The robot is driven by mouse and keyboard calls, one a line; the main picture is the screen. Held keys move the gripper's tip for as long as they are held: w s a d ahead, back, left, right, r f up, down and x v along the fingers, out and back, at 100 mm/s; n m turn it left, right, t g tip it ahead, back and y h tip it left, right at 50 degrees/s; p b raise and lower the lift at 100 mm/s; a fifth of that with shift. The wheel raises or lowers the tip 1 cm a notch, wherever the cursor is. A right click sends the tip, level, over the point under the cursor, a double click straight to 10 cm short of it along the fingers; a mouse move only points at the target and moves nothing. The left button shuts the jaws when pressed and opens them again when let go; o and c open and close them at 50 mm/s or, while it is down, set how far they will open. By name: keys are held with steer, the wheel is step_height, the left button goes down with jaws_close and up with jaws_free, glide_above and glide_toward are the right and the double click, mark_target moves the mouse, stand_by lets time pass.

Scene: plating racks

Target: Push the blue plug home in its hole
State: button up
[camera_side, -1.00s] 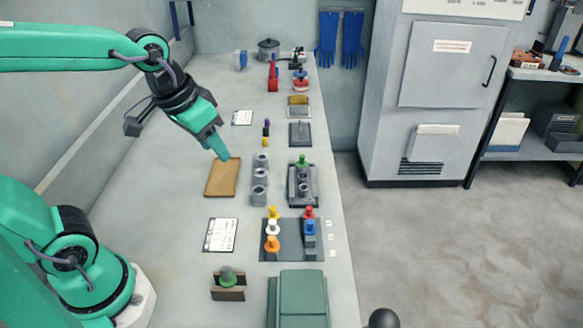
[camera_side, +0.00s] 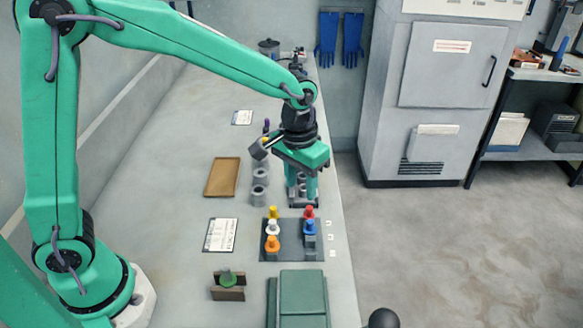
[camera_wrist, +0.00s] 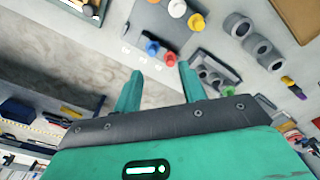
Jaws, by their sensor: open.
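The blue plug (camera_side: 309,227) stands upright at the right side of the dark grey plate (camera_side: 289,252), just in front of the red plug (camera_side: 308,211). Its blue body shows above the plate; how deep it sits in a hole I cannot tell. In the wrist view the blue plug (camera_wrist: 152,48) is beyond my fingertips, beside the red plug (camera_wrist: 170,58). My gripper (camera_side: 304,197) points down over the dark rack behind the plate. In the wrist view its fingers (camera_wrist: 158,72) are apart with nothing held between them.
White, yellow and orange plugs (camera_side: 272,244) stand on the plate's left side. The dark rack (camera_wrist: 207,70) holds a green plug (camera_wrist: 228,90). Grey rings (camera_side: 259,192) stand left of the rack. A green case (camera_side: 302,295) lies in front. A brown tray (camera_side: 221,178) lies left.

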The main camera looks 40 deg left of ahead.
mark_target(310, 221)
steer(key=shift+g, duration=0.3)
steer(key=d+f, duration=0.1)
steer(key=w+d+f, duration=0.1)
steer(key=f, duration=0.1)
steer(key=shift+w+d+f, duration=0.15)
steer(key=shift+f, duration=0.05)
steer(key=shift+a+f, duration=0.2)
steer(key=shift+f, duration=3.7)
jaws_close()
